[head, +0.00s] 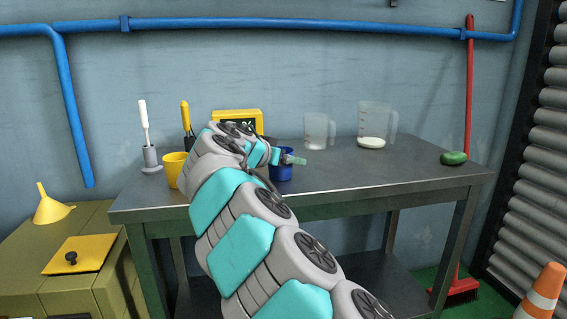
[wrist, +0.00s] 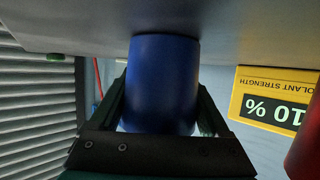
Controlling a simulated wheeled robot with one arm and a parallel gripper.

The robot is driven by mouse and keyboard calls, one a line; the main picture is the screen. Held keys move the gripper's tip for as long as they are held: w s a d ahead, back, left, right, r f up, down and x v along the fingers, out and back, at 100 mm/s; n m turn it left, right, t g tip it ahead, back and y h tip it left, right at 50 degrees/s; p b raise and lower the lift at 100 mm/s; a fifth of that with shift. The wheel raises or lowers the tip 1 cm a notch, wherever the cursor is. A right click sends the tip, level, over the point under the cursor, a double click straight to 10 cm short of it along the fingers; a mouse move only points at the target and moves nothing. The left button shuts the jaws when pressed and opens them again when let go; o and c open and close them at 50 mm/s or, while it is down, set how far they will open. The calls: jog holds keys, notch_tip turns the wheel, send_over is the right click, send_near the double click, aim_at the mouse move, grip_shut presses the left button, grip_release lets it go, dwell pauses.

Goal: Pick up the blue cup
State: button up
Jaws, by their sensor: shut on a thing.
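The blue cup (head: 281,172) is at the front part of the grey metal table, left of the middle. My gripper (head: 287,158) reaches it from the left in the head view and covers part of its upper side. In the wrist view, which is upside down, the blue cup (wrist: 160,75) stands between the two fingers of my gripper (wrist: 163,108), one on each side. The gripper is shut on the cup. The cup's base appears at the tabletop; I cannot tell whether there is a gap.
A yellow cup (head: 174,170), a brush in a grey holder (head: 150,158) and a yellow display box (head: 240,117) stand left and behind. Two clear jugs (head: 318,130) (head: 374,125) stand at the back. A green object (head: 453,158) lies at right. The right tabletop (head: 400,165) is mostly clear.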

jog(key=shift+r, duration=0.15)
jog(key=shift+a+r, duration=0.1)
jog(key=shift+r, duration=1.55)
jog(key=s+a+b, duration=0.1)
jog(key=s+a, duration=0.1)
jog(key=s, duration=0.5)
jog(key=s+a+r+b, duration=0.1)
jog(key=s+a, duration=0.2)
jog(key=s, duration=0.5)
jog(key=shift+r, duration=0.25)
jog(key=shift+s, duration=0.1)
